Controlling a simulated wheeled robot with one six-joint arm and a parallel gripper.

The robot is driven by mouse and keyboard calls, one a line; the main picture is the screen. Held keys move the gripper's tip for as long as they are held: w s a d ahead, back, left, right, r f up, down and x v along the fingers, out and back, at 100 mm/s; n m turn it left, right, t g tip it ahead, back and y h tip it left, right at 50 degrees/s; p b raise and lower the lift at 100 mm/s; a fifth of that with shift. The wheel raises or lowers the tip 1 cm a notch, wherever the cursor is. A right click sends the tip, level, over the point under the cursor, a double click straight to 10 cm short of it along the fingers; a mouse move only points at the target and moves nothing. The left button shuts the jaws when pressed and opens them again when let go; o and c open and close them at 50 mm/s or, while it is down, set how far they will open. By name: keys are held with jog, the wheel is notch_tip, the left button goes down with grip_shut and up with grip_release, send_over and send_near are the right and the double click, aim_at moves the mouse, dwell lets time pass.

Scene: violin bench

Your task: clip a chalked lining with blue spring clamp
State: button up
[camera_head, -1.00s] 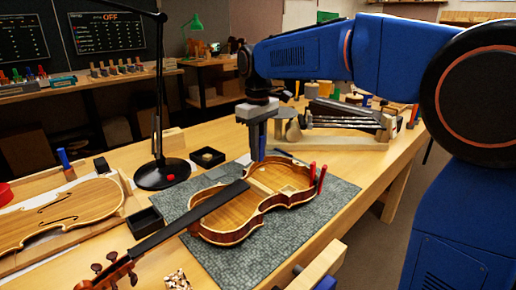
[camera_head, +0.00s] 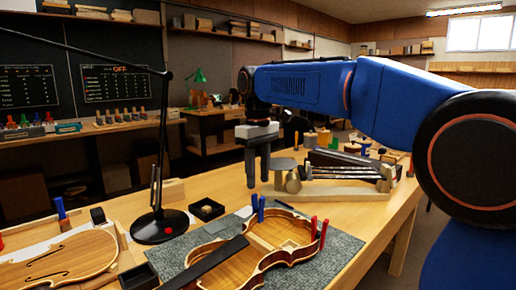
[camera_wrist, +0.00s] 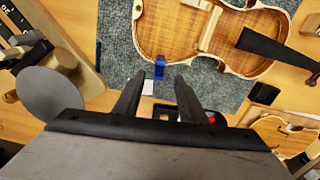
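The open violin body (camera_head: 235,272) lies on a grey mat (camera_head: 335,250), its lining rim facing up. The blue spring clamp (camera_head: 258,208) stands upright on the rim at the far side; it also shows in the wrist view (camera_wrist: 159,69) at the violin's edge. My gripper (camera_head: 258,183) hangs above the blue clamp, apart from it. Its fingers are spread and empty, as the wrist view shows (camera_wrist: 155,92). Two red clamps (camera_head: 318,232) stand on the rim to the right. Chalk marks on the lining are too small to make out.
A lamp with a round black base (camera_head: 160,226) stands left of the mat. A small black tray (camera_head: 207,210) sits behind the mat. A wooden rack of tools (camera_head: 340,190) stands behind and right. A violin plate (camera_head: 60,260) lies at the left.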

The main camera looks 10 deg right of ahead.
notch_tip(320, 180, up, 8)
jog(key=shift+r, duration=0.25)
dwell(0.4)
